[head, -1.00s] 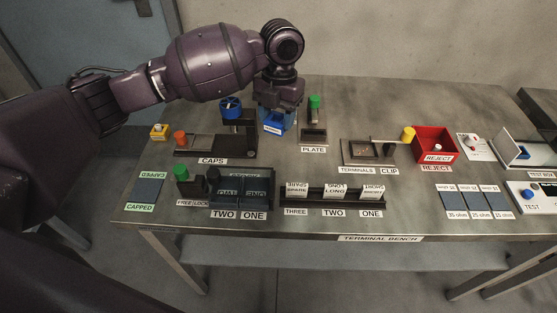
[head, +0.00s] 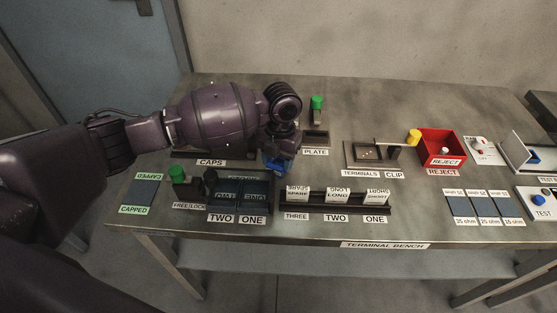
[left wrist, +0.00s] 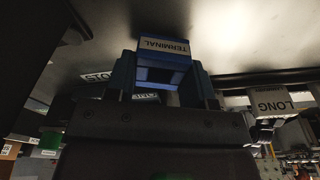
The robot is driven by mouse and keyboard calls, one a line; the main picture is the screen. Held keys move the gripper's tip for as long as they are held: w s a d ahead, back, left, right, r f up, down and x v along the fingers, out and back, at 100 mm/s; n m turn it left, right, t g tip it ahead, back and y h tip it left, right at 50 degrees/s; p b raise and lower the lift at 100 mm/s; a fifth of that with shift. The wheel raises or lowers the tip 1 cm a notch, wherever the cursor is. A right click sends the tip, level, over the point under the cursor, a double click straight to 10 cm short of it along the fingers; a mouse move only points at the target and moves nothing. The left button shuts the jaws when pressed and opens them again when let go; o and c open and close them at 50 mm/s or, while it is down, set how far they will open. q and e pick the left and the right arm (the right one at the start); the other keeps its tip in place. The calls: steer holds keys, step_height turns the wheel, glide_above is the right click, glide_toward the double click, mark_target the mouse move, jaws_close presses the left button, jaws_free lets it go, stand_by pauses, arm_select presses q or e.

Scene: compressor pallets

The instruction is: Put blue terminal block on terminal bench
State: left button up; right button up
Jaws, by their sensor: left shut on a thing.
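The blue terminal block (head: 284,164) is in my left gripper (head: 278,154) in the head view, over the terminal bench (head: 410,110), between the plate and the TWO/ONE nest. The arm hides most of the block there. In the left wrist view the block (left wrist: 165,72), with its white TERMINAL label, sits between the two fingers of the left gripper (left wrist: 163,85), which is shut on it. I cannot tell from these views whether the block touches the bench top. My right gripper is not in view.
Close by are the dark TWO/ONE nest (head: 240,194), the SPARE/LONG/SHORT rack (head: 335,200) and the plate fixture (head: 315,138). The terminals and clip fixture (head: 372,153) and red reject bin (head: 439,147) stand to the right. My arm covers much of the caps fixture.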

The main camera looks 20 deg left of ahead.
arm_select(q)
steer(key=shift+f, duration=0.15)
steer(key=shift+f, duration=0.15)
steer(key=o, duration=0.9)
